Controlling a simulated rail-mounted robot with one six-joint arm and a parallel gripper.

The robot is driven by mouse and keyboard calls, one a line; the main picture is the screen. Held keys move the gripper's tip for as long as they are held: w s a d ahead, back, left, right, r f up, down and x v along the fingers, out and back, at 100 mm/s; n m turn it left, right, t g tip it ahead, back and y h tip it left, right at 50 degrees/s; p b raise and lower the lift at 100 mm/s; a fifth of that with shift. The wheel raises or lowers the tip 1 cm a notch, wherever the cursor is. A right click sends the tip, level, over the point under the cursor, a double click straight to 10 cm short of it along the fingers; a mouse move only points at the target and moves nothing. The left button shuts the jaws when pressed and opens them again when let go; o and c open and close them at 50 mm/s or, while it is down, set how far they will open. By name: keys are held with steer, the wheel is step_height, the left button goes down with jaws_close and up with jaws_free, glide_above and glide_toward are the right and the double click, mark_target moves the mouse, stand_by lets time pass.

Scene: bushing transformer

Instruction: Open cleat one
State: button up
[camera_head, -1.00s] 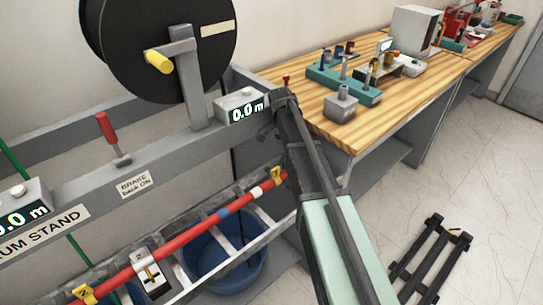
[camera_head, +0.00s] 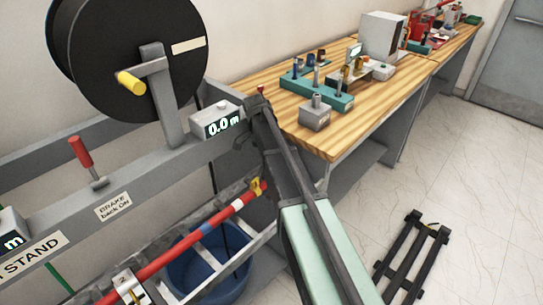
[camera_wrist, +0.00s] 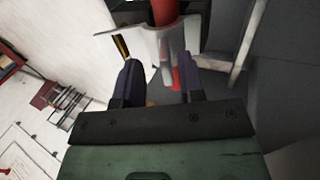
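A red cable (camera_head: 190,232) runs along a grey metal rack below the drum stand. A silver cleat with a "2" label (camera_head: 125,284) sits on it at lower left. A yellow piece (camera_head: 256,187) sits at the cable's upper end, partly hidden by my arm; I cannot read its mark. In the wrist view my gripper (camera_wrist: 158,70) has its two dark fingers apart. A silver bracket (camera_wrist: 150,42) lies just beyond the fingertips with the red cable (camera_wrist: 165,10) behind it. I cannot tell whether they touch, or which cleat this is.
A cable drum (camera_head: 130,55) and stand beam (camera_head: 150,170) with a red brake lever (camera_head: 82,155) stand at left. A blue tub (camera_head: 210,280) is under the rack. A wooden bench (camera_head: 345,110) with fixtures is behind. A black frame (camera_head: 412,258) lies on open floor.

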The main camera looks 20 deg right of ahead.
step_height(320, 180, up, 18)
steer(key=p, duration=1.7)
steer(key=shift+r, duration=0.2)
steer(key=shift+o, duration=1.1)
steer(key=shift+f, duration=0.2)
steer(key=o, duration=0.3)
steer(key=b+x, duration=0.5)
steer(key=shift+s+d+f, duration=0.1)
steer(key=shift+d+f, duration=0.05)
steer(key=shift+f, duration=0.15)
steer(key=f+n+t+b, duration=0.1)
steer(key=f+n+b, duration=0.3)
steer(key=n, duration=0.2)
steer(key=w+f+n+t+y+b, duration=0.1)
steer(key=f+n+t+b, duration=0.1)
steer(key=f+n+b, duration=0.2)
steer(key=a+f+n+t+y+b, duration=0.1)
steer(key=f+n+b, duration=0.4)
steer(key=n, duration=0.3)
steer(key=shift+w+f, duration=0.3)
steer(key=shift+f, duration=0.35)
steer(key=shift+r, duration=0.2)
